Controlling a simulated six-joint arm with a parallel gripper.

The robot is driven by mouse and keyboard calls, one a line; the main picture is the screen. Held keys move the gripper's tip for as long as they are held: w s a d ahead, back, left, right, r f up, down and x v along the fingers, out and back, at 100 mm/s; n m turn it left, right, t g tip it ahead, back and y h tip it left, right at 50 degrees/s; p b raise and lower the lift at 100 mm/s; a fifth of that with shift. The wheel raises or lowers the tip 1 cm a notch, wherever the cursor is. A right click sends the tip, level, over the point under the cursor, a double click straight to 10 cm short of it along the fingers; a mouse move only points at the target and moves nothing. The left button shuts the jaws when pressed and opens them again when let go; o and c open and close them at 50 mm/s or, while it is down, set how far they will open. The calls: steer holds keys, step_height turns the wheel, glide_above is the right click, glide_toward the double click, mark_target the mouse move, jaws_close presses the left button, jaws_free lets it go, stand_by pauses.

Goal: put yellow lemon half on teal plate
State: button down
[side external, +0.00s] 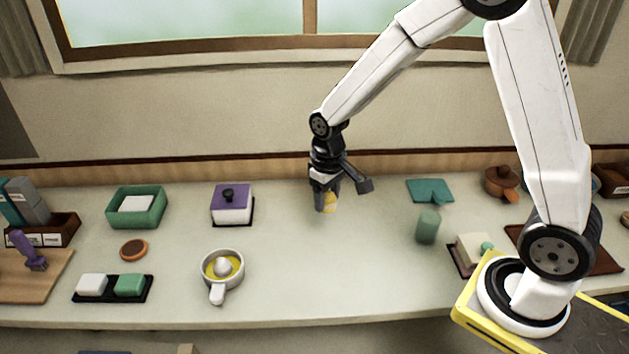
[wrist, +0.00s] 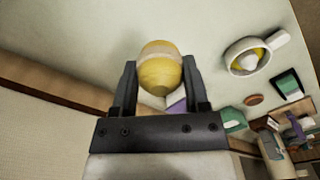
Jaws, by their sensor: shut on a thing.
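The yellow lemon half (side external: 330,204) is between the fingers of my gripper (side external: 324,200), near the back middle of the counter. In the wrist view the lemon half (wrist: 160,75) shows yellow with a paler band, and a finger presses each side of it. My gripper is shut on it. I cannot tell how high it is above the counter. A flat, squarish teal piece (side external: 430,190), which looks like the teal plate, lies to the right of my gripper near the back wall. Nothing shows on it.
A green cup (side external: 427,227) stands in front of the teal piece. A purple-lidded box (side external: 232,203) and a juicer (side external: 221,270) stand left of my gripper. The counter between gripper and teal piece is clear.

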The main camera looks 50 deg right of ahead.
steer(key=w+d+f, duration=0.2)
steer(key=w+d, duration=0.1)
steer(key=d, duration=0.9)
glide_toward(430, 188)
steer(key=shift+f, duration=2.95)
steer(key=shift+f, duration=0.5)
jaws_free()
